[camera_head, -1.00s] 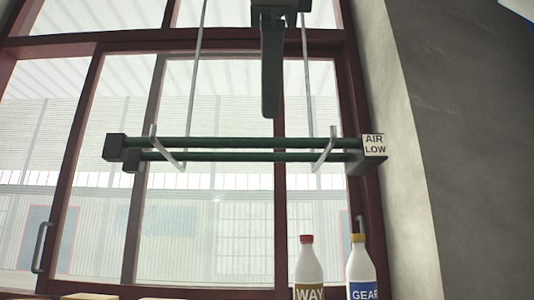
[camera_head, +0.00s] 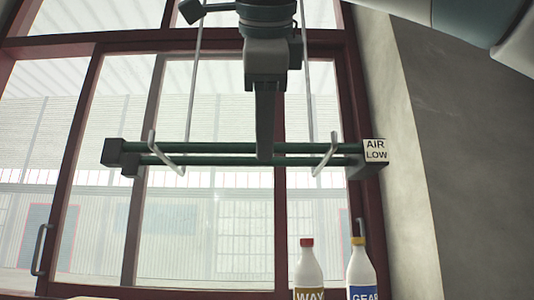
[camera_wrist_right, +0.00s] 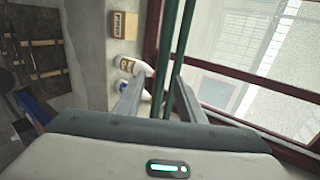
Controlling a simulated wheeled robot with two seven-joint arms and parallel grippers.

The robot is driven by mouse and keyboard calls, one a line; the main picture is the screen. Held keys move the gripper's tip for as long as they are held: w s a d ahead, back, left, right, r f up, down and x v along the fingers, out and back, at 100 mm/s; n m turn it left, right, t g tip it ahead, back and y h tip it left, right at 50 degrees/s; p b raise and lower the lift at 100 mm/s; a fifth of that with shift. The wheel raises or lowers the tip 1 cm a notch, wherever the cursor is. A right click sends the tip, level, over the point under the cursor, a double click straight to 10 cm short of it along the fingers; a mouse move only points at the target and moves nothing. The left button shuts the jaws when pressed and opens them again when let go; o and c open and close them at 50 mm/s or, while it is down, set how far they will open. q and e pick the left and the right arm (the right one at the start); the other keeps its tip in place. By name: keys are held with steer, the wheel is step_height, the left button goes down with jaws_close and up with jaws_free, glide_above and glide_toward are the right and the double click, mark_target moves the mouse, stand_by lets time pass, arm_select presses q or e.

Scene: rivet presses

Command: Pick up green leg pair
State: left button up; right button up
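The green leg pair (camera_head: 225,148) is two parallel dark green bars with dark end blocks. It lies level in two pale hooks hung on thin rods in front of a window. A white "AIR LOW" label (camera_head: 376,150) is on its right end block. My right gripper (camera_head: 265,156) comes down from above at the middle of the bars, between the hooks, and its finger overlaps them. In the right wrist view the two fingers (camera_wrist_right: 160,80) are apart, with the green bars (camera_wrist_right: 173,50) running between them. No firm contact shows. My left gripper is not in view.
A red-capped bottle (camera_head: 308,270) and a yellow-capped bottle (camera_head: 361,268) stand below the right part of the bars. A cardboard box (camera_wrist_right: 124,25) shows in the wrist view. The red-framed window (camera_head: 90,170) is behind, and a grey wall (camera_head: 460,150) is at right.

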steer(key=shift+x, duration=0.95)
steer(key=shift+r, duration=0.1)
jaws_close()
steer(key=shift+r, duration=0.15)
